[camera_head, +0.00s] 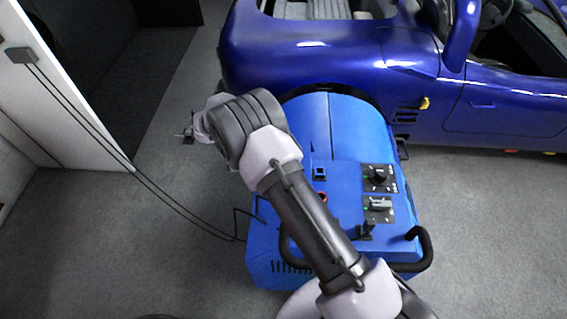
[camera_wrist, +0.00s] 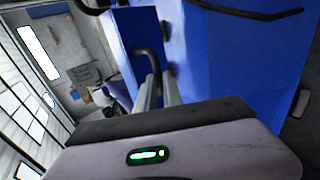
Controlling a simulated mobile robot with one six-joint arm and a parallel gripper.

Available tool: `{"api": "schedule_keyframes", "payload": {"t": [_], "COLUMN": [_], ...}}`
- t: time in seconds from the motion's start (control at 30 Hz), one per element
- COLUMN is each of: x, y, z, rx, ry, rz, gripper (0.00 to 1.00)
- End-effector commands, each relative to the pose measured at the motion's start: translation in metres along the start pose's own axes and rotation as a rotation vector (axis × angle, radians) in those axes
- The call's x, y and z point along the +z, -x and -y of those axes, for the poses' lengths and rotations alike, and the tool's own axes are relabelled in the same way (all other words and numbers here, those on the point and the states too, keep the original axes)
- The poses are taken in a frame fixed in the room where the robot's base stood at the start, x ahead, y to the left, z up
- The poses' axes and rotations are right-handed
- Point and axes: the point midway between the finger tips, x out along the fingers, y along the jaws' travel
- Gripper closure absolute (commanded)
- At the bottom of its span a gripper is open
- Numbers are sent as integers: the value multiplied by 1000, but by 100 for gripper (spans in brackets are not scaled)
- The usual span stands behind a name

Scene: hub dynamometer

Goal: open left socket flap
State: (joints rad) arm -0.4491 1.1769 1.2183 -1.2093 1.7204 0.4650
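The blue dynamometer unit (camera_head: 334,126) stands on the floor beside the car, partly hidden by my arm. I cannot make out for sure which part is the left socket flap. A small black square fitting (camera_head: 320,174) and a red round part (camera_head: 321,198) show on the unit's top, close to my arm. My gripper (camera_head: 185,133) is off to the left of the unit and small in the head view. In the wrist view its two grey fingers (camera_wrist: 159,76) stand slightly apart with nothing seen between them. A black curved handle (camera_wrist: 148,60) on the blue unit shows beyond them.
Two black knob panels (camera_head: 379,178) sit on the unit's right side. A black handle bar (camera_head: 425,250) runs at its front. A blue car (camera_head: 330,52) stands behind. The left floor is otherwise clear.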

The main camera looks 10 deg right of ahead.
Motion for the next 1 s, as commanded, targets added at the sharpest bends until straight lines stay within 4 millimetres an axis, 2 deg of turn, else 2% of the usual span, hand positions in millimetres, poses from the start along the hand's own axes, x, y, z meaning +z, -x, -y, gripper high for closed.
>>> {"api": "schedule_keyframes", "payload": {"t": [0.03, 0.1, 0.47, 0.57, 0.83, 1.0], "x": [2, 1, 0, 0, 0, 0], "y": [-3, -3, 3, 18, 90, 115], "z": [1, 0, 0, -1, -1, 0], "rx": [3, 3, 1, 1, 0, 2], "ry": [2, 2, 0, -1, -1, 0], "rz": [6, 5, 1, -1, -1, 1], "gripper": [81, 68, 68, 68, 68, 68]}}
